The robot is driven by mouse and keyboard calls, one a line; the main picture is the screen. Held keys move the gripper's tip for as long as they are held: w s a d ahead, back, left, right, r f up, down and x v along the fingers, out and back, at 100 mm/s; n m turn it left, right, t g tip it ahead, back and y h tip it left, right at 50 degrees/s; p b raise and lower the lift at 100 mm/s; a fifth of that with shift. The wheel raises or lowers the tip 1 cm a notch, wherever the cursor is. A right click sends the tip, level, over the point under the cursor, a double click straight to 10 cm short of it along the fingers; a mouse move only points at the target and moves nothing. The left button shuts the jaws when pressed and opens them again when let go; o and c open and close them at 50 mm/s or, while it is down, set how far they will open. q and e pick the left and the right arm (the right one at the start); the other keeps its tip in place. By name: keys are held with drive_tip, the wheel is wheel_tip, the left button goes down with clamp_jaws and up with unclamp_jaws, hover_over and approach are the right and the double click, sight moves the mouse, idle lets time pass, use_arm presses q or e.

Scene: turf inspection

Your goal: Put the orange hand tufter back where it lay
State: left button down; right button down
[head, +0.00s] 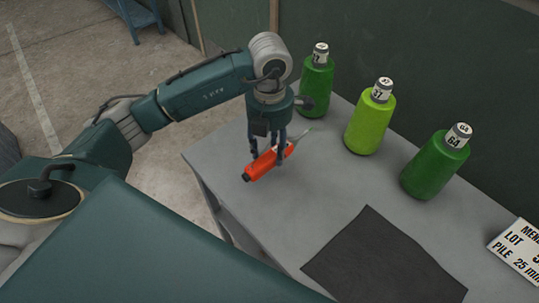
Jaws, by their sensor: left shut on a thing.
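The orange hand tufter (262,166) has an orange body with a black end toward the lower left and a thin metal tip toward the upper right. My left gripper (267,154) points down over the grey table and is shut on the tufter's body. The tufter is at or just above the tabletop, near the table's left part; I cannot tell whether it touches. My right gripper is not in view.
Three green yarn cones with numbered grey tops, a dark one (316,88), a lime one (370,127) and another dark one (434,168), stand along the back of the grey table (300,215). A dark mat (383,262) lies in front. A white printed card (517,250) is at right.

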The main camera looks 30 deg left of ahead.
sight(269, 152)
use_arm(q)
wheel_tip(269, 152, down, 3)
drive_tip(key=shift+f+p, duration=0.2)
drive_tip(key=shift+p, duration=0.15)
drive_tip(key=shift+f, duration=0.1)
drive_tip(key=shift+f, duration=0.1)
drive_tip(key=shift+f+b, duration=0.15)
drive_tip(key=shift+b, duration=0.15)
drive_tip(key=c, duration=0.9)
unclamp_jaws()
drive_tip(key=shift+c, duration=0.2)
drive_tip(key=shift+r, duration=0.2)
